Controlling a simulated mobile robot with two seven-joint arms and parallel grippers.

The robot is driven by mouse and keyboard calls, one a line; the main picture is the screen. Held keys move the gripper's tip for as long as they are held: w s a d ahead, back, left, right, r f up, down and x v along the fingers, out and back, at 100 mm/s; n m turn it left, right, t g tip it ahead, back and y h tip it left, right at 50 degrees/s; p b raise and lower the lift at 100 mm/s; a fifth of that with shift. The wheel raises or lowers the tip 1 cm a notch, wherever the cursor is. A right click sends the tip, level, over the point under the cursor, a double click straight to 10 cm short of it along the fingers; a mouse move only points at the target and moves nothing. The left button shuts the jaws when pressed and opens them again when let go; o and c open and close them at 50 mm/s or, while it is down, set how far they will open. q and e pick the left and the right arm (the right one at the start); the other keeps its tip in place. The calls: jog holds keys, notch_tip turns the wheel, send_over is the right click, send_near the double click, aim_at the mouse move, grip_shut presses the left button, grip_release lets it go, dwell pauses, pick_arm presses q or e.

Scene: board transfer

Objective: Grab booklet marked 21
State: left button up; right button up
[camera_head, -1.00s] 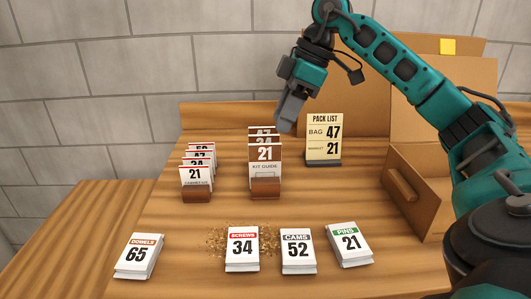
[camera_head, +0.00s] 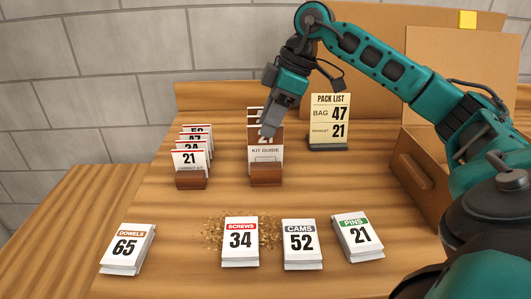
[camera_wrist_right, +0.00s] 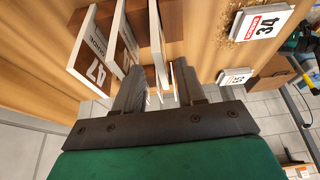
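A white booklet marked 21 with a brown header and the words KIT GUIDE (camera_head: 265,153) stands at the front of the middle wooden holder (camera_head: 267,176), with others behind it. My right gripper (camera_head: 267,132) is at its top edge and covers part of its number. In the right wrist view my right gripper (camera_wrist_right: 160,95) has its two fingers apart, and the front booklet's pale edge (camera_wrist_right: 156,45) seems to run between them. A booklet marked 47 (camera_wrist_right: 97,72) stands to the left there. I cannot tell whether the fingers touch any booklet. My left gripper is not in view.
The left holder (camera_head: 191,182) bears several cards, the front one marked 21. A pack list sign (camera_head: 329,116) reads bag 47, booklet 21. Card stacks marked 65 (camera_head: 127,247), 34 (camera_head: 240,240), 52 (camera_head: 302,243) and 21 (camera_head: 357,237) lie in front. An open cardboard box (camera_head: 425,180) stands right.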

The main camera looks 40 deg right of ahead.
aim_at(262, 138)
jog(key=b+x, duration=0.1)
jog(key=x, duration=0.4)
jog(key=shift+s+f, duration=0.1)
grip_shut()
dwell(0.4)
